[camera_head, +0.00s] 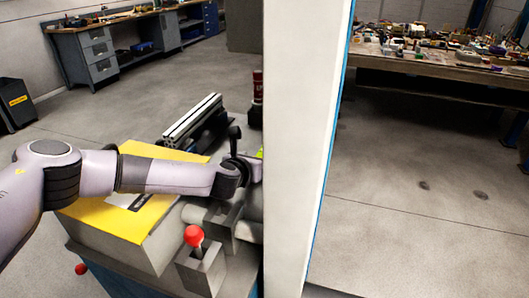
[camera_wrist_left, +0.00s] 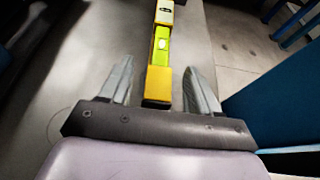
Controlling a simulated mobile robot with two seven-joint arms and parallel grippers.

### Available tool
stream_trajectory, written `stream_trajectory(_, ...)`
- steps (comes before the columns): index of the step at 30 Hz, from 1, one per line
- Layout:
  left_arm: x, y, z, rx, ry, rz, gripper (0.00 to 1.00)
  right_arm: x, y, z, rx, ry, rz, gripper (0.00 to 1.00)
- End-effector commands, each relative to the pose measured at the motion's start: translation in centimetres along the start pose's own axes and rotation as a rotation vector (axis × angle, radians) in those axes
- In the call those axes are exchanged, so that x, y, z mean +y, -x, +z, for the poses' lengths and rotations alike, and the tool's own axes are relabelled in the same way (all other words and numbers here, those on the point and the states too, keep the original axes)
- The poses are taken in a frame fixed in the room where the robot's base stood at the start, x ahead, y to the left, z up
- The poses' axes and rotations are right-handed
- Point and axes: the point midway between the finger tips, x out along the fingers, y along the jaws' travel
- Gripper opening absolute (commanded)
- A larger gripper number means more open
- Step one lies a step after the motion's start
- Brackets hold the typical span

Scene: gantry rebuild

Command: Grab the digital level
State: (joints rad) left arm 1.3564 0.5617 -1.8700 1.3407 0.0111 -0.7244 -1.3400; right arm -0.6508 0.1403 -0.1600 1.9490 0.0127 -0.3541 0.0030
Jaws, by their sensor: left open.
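The digital level (camera_wrist_left: 160,55) is a narrow yellow bar with a bright green window and a grey far section. In the left wrist view it lies lengthwise on a grey surface, its near end between my left gripper's fingers. My left gripper (camera_wrist_left: 160,70) is open, with a finger on each side of the level and gaps visible. In the head view my left gripper (camera_head: 243,168) is near the white post, which hides part of it. A small yellow-green patch (camera_head: 260,153) beside the post may be the level. My right gripper is not in view.
A white post (camera_head: 302,150) stands close in front. A yellow panel (camera_head: 125,212), a red-knobbed lever (camera_head: 194,236), an aluminium rail (camera_head: 192,118) and a dark red bottle (camera_head: 257,88) surround my left arm. A cluttered workbench (camera_head: 440,68) is at the right.

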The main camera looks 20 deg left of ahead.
Motion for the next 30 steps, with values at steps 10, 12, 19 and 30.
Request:
stream_trajectory(10,0.0,-2.2,0.0,0.0,0.0,0.0,0.62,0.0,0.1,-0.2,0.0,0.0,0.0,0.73)
stream_trajectory(12,0.0,-2.3,0.0,0.0,0.0,-0.001,0.62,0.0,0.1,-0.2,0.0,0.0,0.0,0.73)
stream_trajectory(19,0.0,-2.3,0.0,0.0,0.0,-0.001,0.52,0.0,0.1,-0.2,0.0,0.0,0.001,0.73)
stream_trajectory(30,0.0,-2.3,0.2,-0.003,0.0,0.0,0.0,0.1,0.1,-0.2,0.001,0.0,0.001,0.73)
